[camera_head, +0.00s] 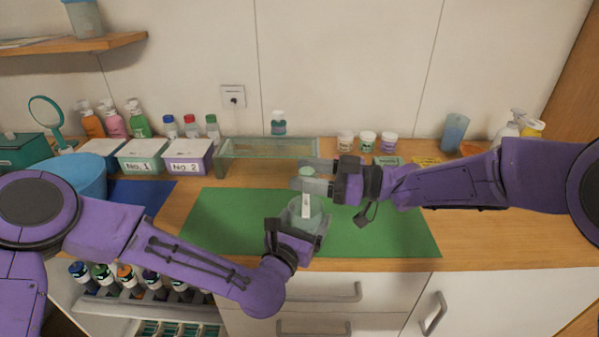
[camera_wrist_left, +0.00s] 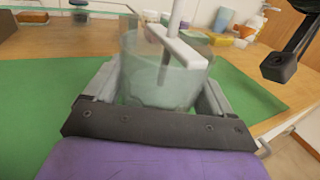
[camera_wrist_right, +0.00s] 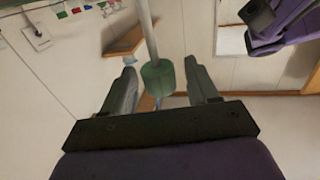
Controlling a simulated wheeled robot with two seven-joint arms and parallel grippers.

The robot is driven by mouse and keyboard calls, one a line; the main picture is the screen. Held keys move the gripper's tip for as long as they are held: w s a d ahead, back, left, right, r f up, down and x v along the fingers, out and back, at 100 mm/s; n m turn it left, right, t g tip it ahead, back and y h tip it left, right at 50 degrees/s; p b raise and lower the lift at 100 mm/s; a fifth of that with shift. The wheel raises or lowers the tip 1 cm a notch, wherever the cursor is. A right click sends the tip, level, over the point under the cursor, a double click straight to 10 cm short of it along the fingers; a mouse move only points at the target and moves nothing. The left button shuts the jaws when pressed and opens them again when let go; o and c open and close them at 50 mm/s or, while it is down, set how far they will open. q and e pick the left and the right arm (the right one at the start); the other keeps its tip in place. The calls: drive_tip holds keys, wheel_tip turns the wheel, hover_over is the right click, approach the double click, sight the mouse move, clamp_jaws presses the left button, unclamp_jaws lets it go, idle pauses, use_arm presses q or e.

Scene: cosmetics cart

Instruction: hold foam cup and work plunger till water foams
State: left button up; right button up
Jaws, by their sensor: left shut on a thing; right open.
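The foam cup (camera_head: 317,214) is a clear greenish cup standing on the green mat (camera_head: 215,218). My left gripper (camera_head: 300,222) is shut around it; in the left wrist view the cup (camera_wrist_left: 160,82) sits between both fingers. A white plunger (camera_head: 306,207) rises from the cup, with a white crossbar (camera_wrist_left: 178,46) across the cup mouth. The plunger's green knob (camera_wrist_right: 157,78) is between the fingers of my right gripper (camera_wrist_right: 166,85). That gripper is open around the knob, with gaps on both sides. Water and foam inside the cup cannot be made out clearly.
A glass shelf stand (camera_head: 268,148) stands behind the mat. Boxes marked No. 1 (camera_head: 142,165) and No. 2 (camera_head: 187,167) are at the left. Several small jars (camera_head: 367,141) stand at the back right. The mat's left part is clear.

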sight(306, 222)
drive_tip(key=shift+w+a, duration=0.25)
drive_tip(key=shift+a, duration=0.8)
clamp_jaws()
wheel_tip(306, 222, down, 5)
drive_tip(key=shift+f, duration=0.1)
unclamp_jaws()
